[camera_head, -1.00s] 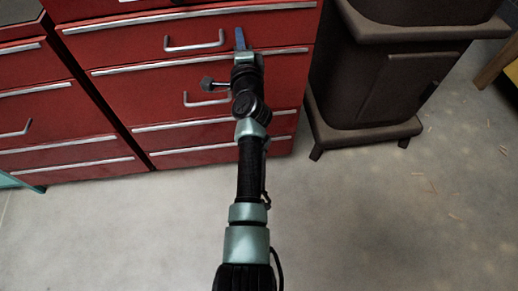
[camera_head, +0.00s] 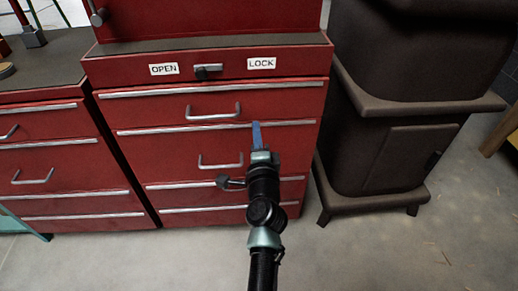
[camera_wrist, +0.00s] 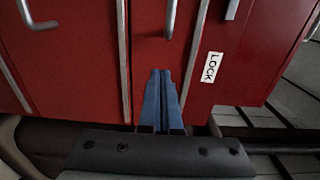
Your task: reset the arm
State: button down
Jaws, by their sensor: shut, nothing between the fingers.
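My gripper (camera_head: 257,136) is in front of the red tool cabinet (camera_head: 215,92), at the height of its upper drawers. Its blue fingers are together with nothing between them. In the wrist view my gripper (camera_wrist: 162,75) points at the red cabinet front (camera_wrist: 85,60), with the fingers side by side. I cannot tell whether the fingertips touch the cabinet. The arm reaches up from the bottom of the head view.
The drawers have metal handles (camera_head: 215,112) that stick out. A LOCK label (camera_head: 262,63) and an OPEN label (camera_head: 164,69) flank a small latch (camera_head: 207,71). A dark stove-like cabinet (camera_head: 400,110) stands to the right. The concrete floor (camera_head: 370,255) in front is clear.

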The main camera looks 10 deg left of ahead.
jog(key=v, duration=0.6)
jog(key=s+d+r+n+t, duration=0.15)
jog(key=r+n, duration=0.35)
jog(key=r, duration=1)
jog(key=s+d+r+n+t, duration=0.1)
jog(key=s+r+n+t, duration=0.3)
jog(key=r, duration=1.2)
jog(key=s+d+r+n+t+h+p, duration=0.1)
jog(key=s+d+r+n+t+h, duration=0.15)
jog(key=s+r, duration=0.6)
jog(key=s+d+r+n+t+h+p, duration=0.15)
jog(key=s+d+r+n+h, duration=0.35)
jog(key=r, duration=0.7)
notch_tip(320, 180, up, 22)
jog(key=a+m+y+p, duration=0.1)
jog(key=y+p, duration=0.1)
jog(key=p, duration=2)
jog(key=shift+s+m, duration=0.35)
jog(key=shift+f+t+y, duration=0.1)
jog(key=shift+t+y, duration=0.15)
